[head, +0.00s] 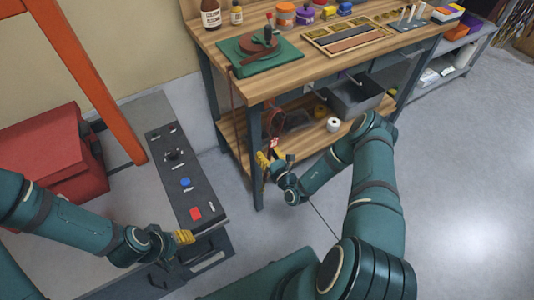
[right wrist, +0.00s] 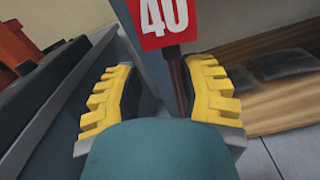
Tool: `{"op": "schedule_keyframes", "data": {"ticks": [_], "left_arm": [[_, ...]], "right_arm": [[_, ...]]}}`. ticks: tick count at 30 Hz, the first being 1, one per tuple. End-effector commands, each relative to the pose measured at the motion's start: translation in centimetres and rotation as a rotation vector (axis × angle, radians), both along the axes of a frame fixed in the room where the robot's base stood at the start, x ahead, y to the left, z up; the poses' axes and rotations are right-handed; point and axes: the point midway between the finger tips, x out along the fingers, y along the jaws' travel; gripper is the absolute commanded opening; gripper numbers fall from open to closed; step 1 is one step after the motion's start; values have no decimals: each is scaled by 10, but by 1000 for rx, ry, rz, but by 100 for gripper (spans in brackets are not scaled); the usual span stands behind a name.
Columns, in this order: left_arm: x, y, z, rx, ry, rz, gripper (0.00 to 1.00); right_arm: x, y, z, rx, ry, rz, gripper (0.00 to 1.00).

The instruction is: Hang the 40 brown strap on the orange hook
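A red tag marked 40 (right wrist: 163,18) shows at the top of the right wrist view. A dark brown strap (right wrist: 181,82) runs down below it, between my right gripper's yellow fingers and close to the right one. My right gripper (right wrist: 157,100) is open, its fingers spread apart. In the head view, my right gripper (head: 268,160) is beside the workbench's front leg, with the red tag (head: 273,143) just above its fingers. My left gripper (head: 185,237) is over the dark panel at lower left; its finger opening is unclear. I cannot make out an orange hook.
The wooden workbench (head: 265,85) holds bottles, jars and a green mat (head: 258,57). Its lower shelf (head: 300,140) holds a grey bin (head: 355,97) and a white roll (head: 333,125). An orange frame (head: 88,75) and red box (head: 60,155) stand left. Floor at right is clear.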

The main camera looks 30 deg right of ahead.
Motion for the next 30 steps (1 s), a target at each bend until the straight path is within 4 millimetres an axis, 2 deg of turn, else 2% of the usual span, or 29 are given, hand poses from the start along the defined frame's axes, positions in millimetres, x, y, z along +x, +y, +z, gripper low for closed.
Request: {"op": "schedule_keyframes", "data": {"ticks": [5, 8, 11, 21, 25, 30], "left_arm": [[0, 0, 0, 0, 0, 0, 47], [0, 0, 0, 0, 0, 0, 47], [0, 0, 0, 0, 0, 0, 47], [0, 0, 0, 0, 0, 0, 47], [0, 0, 0, 0, 0, 0, 47], [0, 0, 0, 0, 0, 0, 47]], "right_arm": [[-2, 0, -1, 0, 2, 0, 39], [-9, -1, -1, 0, 3, 0, 39], [-24, -3, -1, 1, 3, -1, 39], [-92, -7, -2, 2, 4, -2, 39], [-108, -9, -2, 1, 2, -2, 39], [-119, -9, -2, 0, 0, -1, 39]]}}
